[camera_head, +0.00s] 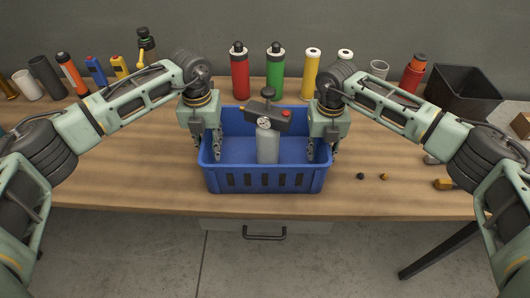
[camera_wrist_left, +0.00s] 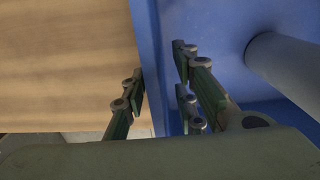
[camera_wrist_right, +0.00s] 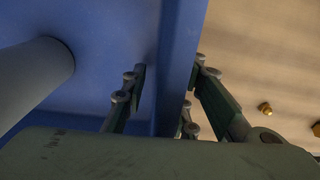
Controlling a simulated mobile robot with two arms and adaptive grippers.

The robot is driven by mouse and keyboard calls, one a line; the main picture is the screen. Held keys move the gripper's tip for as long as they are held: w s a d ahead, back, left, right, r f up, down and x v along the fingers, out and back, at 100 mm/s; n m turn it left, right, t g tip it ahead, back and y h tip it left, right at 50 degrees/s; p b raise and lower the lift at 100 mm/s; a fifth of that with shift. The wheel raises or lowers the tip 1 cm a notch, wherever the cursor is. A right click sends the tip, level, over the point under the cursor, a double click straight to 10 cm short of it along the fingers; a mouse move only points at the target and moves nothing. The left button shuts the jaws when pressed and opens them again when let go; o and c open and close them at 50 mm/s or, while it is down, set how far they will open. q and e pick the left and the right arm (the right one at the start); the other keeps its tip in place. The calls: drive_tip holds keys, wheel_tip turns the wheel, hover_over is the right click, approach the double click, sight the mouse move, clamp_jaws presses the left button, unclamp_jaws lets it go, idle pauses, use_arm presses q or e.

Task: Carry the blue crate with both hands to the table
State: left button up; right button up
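The blue crate (camera_head: 265,181) sits upright at the front of the wooden table, in the middle of the head view. It holds a grey cylinder (camera_head: 268,148) with a dark head and a small gauge.
The wooden table (camera_head: 120,180) has several coloured cylinders along its back, including a red one (camera_head: 240,75) and a green one (camera_head: 275,75). A black bin (camera_head: 463,95) stands at the back right. Small fittings (camera_head: 361,176) lie right of the crate. The table is clear left of it.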

use_arm(q)
drive_tip(key=shift+f, duration=0.2)
use_arm(e)
drive_tip(key=shift+f, duration=0.25)
use_arm(q)
clamp_jaws()
use_arm(e)
clamp_jaws()
use_arm(q)
drive_tip(key=shift+r, duration=0.1)
use_arm(e)
drive_tip(key=shift+r, duration=0.15)
